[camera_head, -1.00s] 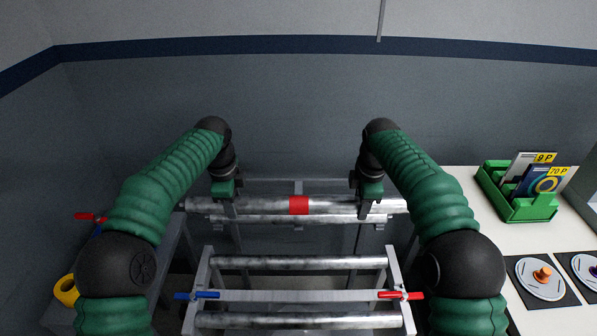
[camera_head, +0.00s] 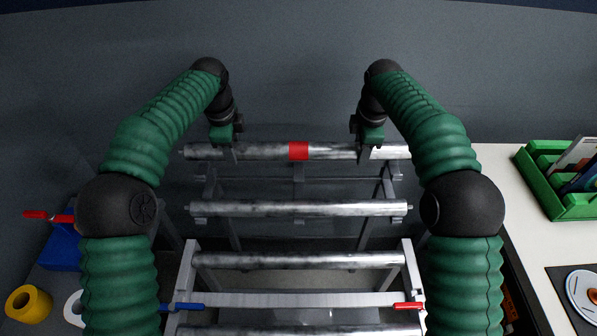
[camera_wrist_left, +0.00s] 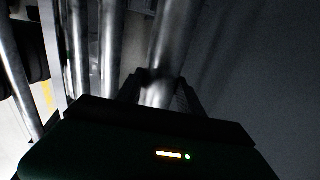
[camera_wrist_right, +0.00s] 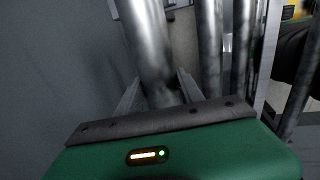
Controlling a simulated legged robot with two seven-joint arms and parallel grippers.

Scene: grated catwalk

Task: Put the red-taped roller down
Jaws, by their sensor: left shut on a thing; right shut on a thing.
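The red-taped roller (camera_head: 258,152) is a long grey metal bar with a red band (camera_head: 299,151) at its middle. It lies level across the head view, beyond the other rollers. My left gripper (camera_head: 229,151) is shut on it left of the band. My right gripper (camera_head: 367,152) is shut on it right of the band. In both wrist views the roller runs between the fingers, in the left one (camera_wrist_left: 161,92) and in the right one (camera_wrist_right: 150,60). A second roller (camera_head: 300,209), without tape, lies nearer me, apart from the taped one. Whether the taped roller touches any support is unclear.
A grey metal rack (camera_head: 411,268) carries more rollers (camera_head: 300,260) and blue (camera_head: 184,306) and red (camera_head: 408,306) handles. A white table (camera_head: 510,185) with a green bin (camera_head: 540,185) stands right. A yellow ring (camera_head: 29,304) and blue block (camera_head: 62,250) are left.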

